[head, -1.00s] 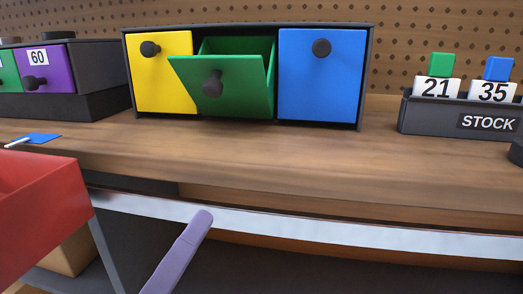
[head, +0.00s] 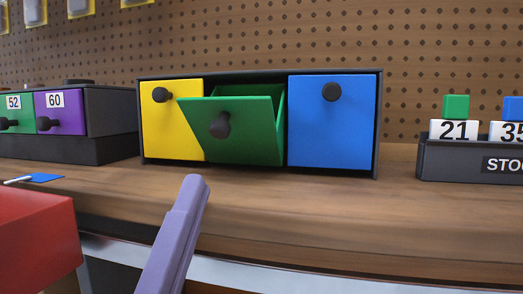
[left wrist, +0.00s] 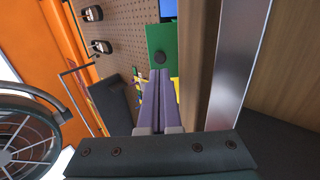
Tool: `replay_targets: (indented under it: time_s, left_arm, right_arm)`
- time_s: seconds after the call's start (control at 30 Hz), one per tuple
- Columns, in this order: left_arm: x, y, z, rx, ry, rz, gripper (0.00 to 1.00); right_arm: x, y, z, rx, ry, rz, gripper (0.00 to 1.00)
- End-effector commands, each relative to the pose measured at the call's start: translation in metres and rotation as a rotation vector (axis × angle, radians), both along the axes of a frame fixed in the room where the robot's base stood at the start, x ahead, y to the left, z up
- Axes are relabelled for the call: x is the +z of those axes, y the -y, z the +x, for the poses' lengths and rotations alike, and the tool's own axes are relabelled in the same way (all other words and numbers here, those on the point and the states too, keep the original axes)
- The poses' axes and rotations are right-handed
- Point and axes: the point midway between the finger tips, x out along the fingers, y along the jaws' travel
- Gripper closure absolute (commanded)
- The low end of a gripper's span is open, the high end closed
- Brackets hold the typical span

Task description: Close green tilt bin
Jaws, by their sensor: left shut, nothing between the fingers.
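The green tilt bin (head: 250,137) sits in a dark cabinet between a yellow bin (head: 172,132) and a blue bin (head: 333,125). It is tilted open, its top edge leaning out toward me, with a dark round knob on its front. My left gripper (head: 194,184) rises from below in the head view, in front of the bench edge, below and apart from the green bin. In the left wrist view its lilac fingers (left wrist: 160,76) are together and empty, pointing toward the green bin front (left wrist: 161,45). My right gripper is not in view.
A wooden bench (head: 300,215) carries the cabinet, with clear surface in front of it. A red box (head: 38,245) stands at the lower left. Purple and green drawers (head: 62,112) are at left, and a STOCK holder (head: 470,160) at right.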

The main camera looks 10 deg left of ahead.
Motion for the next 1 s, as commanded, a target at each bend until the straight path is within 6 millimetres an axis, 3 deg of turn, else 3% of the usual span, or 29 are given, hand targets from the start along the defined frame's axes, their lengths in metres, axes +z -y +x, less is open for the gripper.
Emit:
replay_targets:
  time_s: [0.1, 0.33, 0.8, 1.0]
  left_arm:
    - [0.017, 0.0, 0.017, 0.001, 0.005, -0.002, 1.0]
    - [0.032, 0.001, 0.036, 0.0, 0.001, 0.0, 1.0]
    - [0.035, 0.001, 0.039, 0.0, -0.001, 0.0, 1.0]
    - [0.04, 0.001, 0.039, 0.0, -0.021, 0.001, 1.0]
  right_arm:
    - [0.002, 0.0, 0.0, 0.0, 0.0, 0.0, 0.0]
    - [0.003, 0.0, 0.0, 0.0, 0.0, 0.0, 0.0]
    - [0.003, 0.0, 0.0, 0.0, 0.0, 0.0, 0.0]
    - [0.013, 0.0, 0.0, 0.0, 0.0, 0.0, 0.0]
